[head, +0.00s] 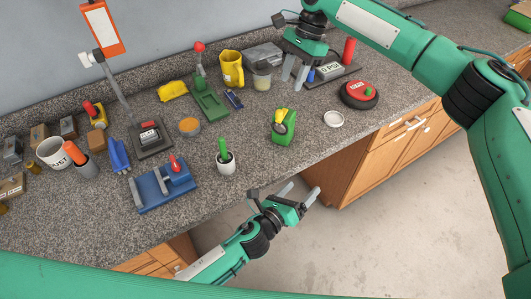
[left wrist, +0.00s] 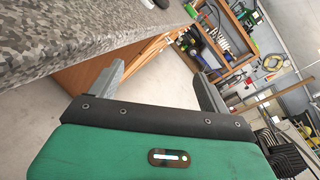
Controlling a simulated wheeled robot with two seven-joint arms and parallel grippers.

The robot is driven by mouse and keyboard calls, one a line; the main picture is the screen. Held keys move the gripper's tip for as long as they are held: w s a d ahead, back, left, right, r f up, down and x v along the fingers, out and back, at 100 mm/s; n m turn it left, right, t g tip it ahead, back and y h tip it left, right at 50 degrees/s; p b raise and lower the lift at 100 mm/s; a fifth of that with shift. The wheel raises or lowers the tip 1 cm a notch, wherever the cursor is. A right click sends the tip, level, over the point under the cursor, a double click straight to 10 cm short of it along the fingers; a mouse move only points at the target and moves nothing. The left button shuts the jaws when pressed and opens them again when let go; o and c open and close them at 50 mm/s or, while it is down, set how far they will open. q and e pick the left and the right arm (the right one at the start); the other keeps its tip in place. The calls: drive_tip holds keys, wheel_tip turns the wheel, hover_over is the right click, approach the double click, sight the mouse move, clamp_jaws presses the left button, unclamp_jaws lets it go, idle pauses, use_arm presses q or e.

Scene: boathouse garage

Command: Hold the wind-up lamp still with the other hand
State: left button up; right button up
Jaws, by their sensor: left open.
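A green boxy object with a yellow front (head: 284,126), which looks like the wind-up lamp, stands on the speckled countertop near its front edge. My left gripper (head: 300,193) is open and empty, off the counter's front edge, below and in front of the lamp.
A white round lid (head: 333,119) and a red-topped round device (head: 359,94) lie right of the lamp. A potted green-handled tool (head: 225,161) and a blue fixture (head: 162,186) stand left. A yellow mug (head: 231,69) is behind. Wooden cabinets (head: 370,155) sit under the counter.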

use_arm(q)
wheel_tip(320, 180, up, 4)
drive_tip(key=w+a+m+t, duration=0.1)
drive_tip(key=w+a+m, duration=0.1)
drive_tip(key=m+t+y, duration=0.2)
drive_tip(key=y, duration=0.1)
approach(284, 122)
drive_tip(key=f, duration=0.4)
drive_tip(key=shift+a+f, duration=0.1)
drive_tip(key=shift+a, duration=0.15)
drive_tip(key=shift+w+a, duration=0.1)
drive_tip(key=shift+w, duration=0.25)
drive_tip(key=x, duration=1.3)
drive_tip(key=shift+w+a, duration=0.1)
drive_tip(key=shift+w, duration=0.1)
drive_tip(key=shift+c, duration=0.4)
